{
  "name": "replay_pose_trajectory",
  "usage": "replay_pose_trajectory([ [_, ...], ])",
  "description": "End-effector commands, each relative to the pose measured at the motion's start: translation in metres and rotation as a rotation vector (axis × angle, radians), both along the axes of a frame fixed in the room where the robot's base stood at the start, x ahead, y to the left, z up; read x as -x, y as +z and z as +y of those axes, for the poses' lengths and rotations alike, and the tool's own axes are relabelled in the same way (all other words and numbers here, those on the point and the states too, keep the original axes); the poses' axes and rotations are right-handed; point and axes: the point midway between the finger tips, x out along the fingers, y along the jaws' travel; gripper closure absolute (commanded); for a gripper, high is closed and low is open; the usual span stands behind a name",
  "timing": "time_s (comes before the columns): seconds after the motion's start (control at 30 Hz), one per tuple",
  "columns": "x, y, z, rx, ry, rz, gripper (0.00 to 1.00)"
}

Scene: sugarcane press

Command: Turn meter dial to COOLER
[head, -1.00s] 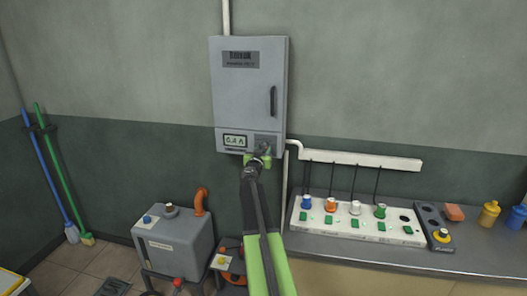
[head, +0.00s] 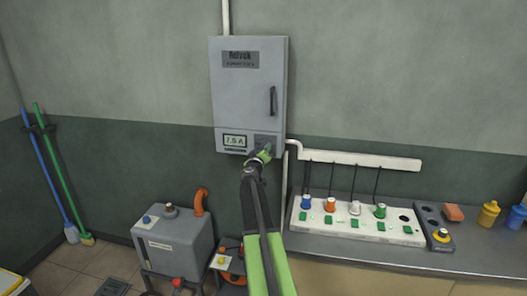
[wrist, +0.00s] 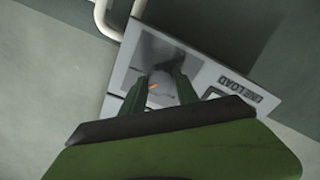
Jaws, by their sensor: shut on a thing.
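The grey wall cabinet (head: 245,95) carries a small meter strip along its bottom edge. The lit display (head: 235,141) there reads about 7.9 A, though the digits are small. The meter dial sits right of the display, mostly hidden by my gripper (head: 264,151) in the head view. In the wrist view my gripper (wrist: 165,88) has its two dark green fingers closed on the dial (wrist: 153,94), where a small orange mark shows between them. The lettering "LINE LOAD" (wrist: 240,90) shows tilted on the panel. No COOLER label is readable.
A power strip (head: 355,222) with several coloured plugs lies on the bench (head: 470,258) at right, below a white cable duct (head: 360,160). A grey tank (head: 175,245) with an orange pipe stands at lower left.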

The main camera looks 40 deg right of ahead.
Motion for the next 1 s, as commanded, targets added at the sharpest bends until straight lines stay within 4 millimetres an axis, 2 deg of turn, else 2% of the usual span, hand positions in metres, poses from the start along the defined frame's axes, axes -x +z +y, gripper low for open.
replay_pose_trajectory([
  [0.6, 0.0008, 0.0010, -0.0005, 0.284, -0.001, 0.455, 1.00],
  [1.0, 0.0014, 0.0012, -0.0011, 0.370, -0.002, 0.595, 1.00],
])
